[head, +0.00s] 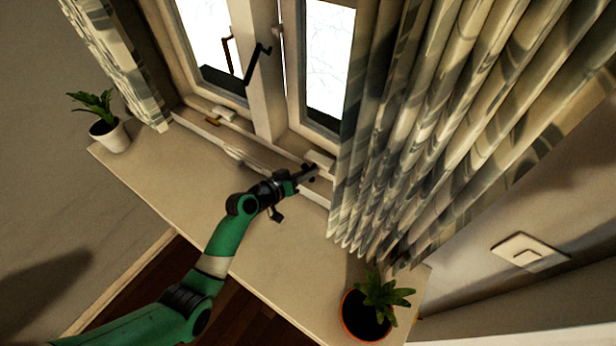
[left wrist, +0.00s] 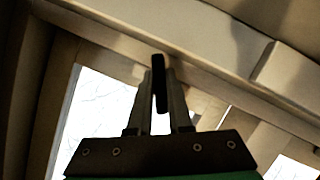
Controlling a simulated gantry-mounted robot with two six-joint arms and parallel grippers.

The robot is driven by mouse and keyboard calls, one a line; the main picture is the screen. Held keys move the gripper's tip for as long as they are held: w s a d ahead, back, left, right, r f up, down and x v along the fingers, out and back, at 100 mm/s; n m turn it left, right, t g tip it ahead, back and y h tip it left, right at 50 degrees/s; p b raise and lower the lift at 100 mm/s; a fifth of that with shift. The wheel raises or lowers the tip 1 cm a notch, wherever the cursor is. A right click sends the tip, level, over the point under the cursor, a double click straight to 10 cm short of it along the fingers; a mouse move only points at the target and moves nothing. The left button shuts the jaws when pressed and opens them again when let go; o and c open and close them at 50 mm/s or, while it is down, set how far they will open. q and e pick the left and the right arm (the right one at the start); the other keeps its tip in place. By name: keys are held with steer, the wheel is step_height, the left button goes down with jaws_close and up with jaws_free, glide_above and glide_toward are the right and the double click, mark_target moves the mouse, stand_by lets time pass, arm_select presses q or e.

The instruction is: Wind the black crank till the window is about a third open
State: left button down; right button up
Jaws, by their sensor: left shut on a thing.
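My left gripper (head: 300,176) reaches over the sill to the bottom of the window frame, near the curtain's left edge. In the left wrist view its two fingers (left wrist: 160,105) are shut on the black crank (left wrist: 159,82), whose upper end stands out beyond the fingertips. In the head view the crank is mostly hidden at the gripper. The window has a left pane (head: 212,40) and a right pane (head: 328,60), with a post between them. I cannot tell how far it is open. My right gripper is not in view.
A dark handle (head: 257,62) is on the window's middle post. The patterned right curtain (head: 410,130) hangs close beside my gripper. A white-potted plant (head: 110,135) stands at the sill's left end, an orange-rimmed one (head: 366,315) at its near right. The sill (head: 180,165) between is clear.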

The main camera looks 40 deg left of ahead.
arm_select(q)
steer(key=n+t+h+b, duration=0.1)
steer(key=n+b, duration=0.1)
steer(key=b, duration=0.1)
steer(key=n+h+b, duration=0.1)
steer(key=n+b, duration=0.2)
steer(key=shift+f+t+h, duration=0.2)
steer(key=shift+t+h, duration=0.2)
steer(key=n+t+b, duration=0.1)
steer(key=n+b, duration=0.1)
steer(key=n, duration=0.1)
steer(key=shift+r+h, duration=0.1)
steer(key=shift+h, duration=0.2)
steer(key=shift+r+n+t+b, duration=0.1)
steer(key=shift+n+t+b, duration=0.2)
steer(key=shift+n+b, duration=0.3)
steer(key=c, duration=0.8)
jaws_free()
steer(key=shift+c, duration=0.2)
